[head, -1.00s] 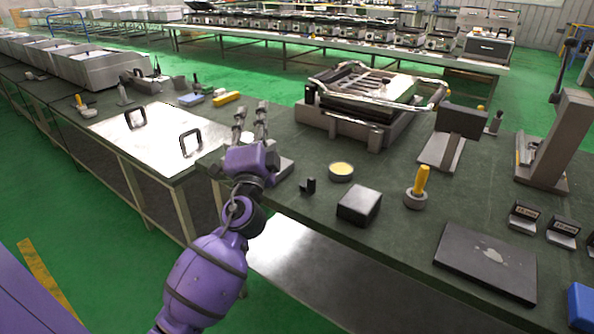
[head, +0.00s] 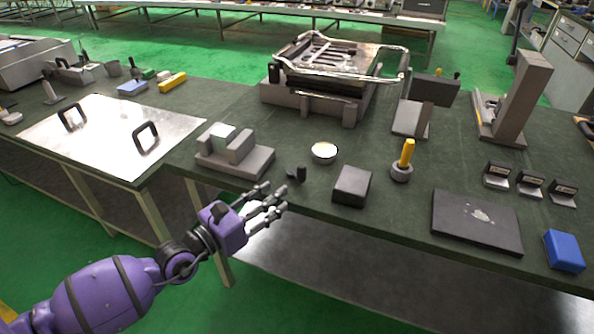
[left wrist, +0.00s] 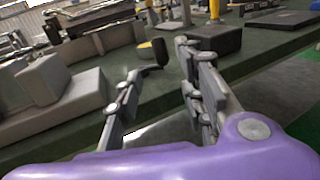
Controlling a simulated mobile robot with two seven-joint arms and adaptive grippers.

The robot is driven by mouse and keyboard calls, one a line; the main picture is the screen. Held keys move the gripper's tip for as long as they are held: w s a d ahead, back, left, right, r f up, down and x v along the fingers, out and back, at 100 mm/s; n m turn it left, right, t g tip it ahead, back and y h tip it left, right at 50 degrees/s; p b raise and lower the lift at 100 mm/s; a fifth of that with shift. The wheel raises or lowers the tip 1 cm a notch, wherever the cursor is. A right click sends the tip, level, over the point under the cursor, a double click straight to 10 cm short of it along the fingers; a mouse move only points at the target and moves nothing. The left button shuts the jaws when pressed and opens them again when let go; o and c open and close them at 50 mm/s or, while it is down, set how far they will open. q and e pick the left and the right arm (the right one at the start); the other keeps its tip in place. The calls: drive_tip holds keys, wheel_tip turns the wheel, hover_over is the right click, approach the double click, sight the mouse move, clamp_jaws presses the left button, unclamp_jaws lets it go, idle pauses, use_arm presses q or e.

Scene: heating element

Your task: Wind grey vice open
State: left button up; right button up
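The grey vice (head: 238,163) sits at the front edge of the dark green bench, left of centre in the head view. It has two upright blocks with a gap between them and a pale face at the back. In the left wrist view the vice (left wrist: 75,110) fills the left side. A small black handle-like part (head: 297,174) stands just right of the vice; whether it joins the vice is unclear. It also shows beyond the fingers in the left wrist view (left wrist: 158,50). My left gripper (head: 272,198) is open and empty, in front of the bench edge, below this part. My right gripper is out of view.
Right of the black part are a round pale-topped dish (head: 323,151), a dark block (head: 352,185) and a yellow-handled tool (head: 405,155) in a holder. A large grey fixture (head: 330,85) stands behind. A metal plate with two black handles (head: 105,135) lies left.

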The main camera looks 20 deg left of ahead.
sight(298, 176)
use_arm(q)
drive_tip(key=p+x, duration=0.1)
drive_tip(key=x, duration=1)
drive_tip(key=shift+w, duration=0.2)
drive_tip(key=shift+r, duration=0.1)
clamp_jaws()
